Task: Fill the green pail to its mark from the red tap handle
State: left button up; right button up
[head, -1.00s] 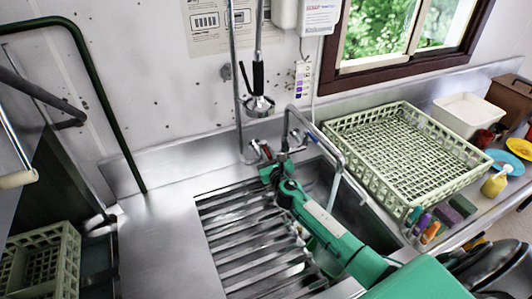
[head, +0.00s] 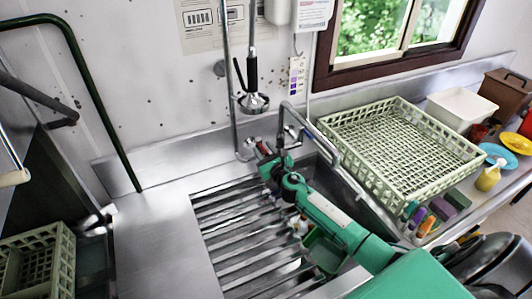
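The green pail (head: 327,255) sits low in the sink, partly hidden by my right arm and the slatted rack; its mark and water level cannot be made out. The red tap handle (head: 263,147) is at the base of the tap on the sink's back edge. The tap's spout (head: 326,147) bends over the basin, and no stream shows below it. My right gripper (head: 266,162) reaches in from the lower right, its tip just in front of the red handle. Contact and finger opening are too small to tell. My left gripper is out of view.
A slatted metal rack (head: 232,230) covers the left part of the sink. A pale green dish crate (head: 345,172) stands on the counter to the right. A spray head (head: 253,103) hangs above the tap. Bottles and sponges (head: 441,208) line the front right edge.

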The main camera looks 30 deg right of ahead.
jog(key=s+b, duration=0.2)
jog(key=s, duration=1.1)
jog(key=shift+s+a, duration=0.3)
jog(key=shift+s, duration=0.1)
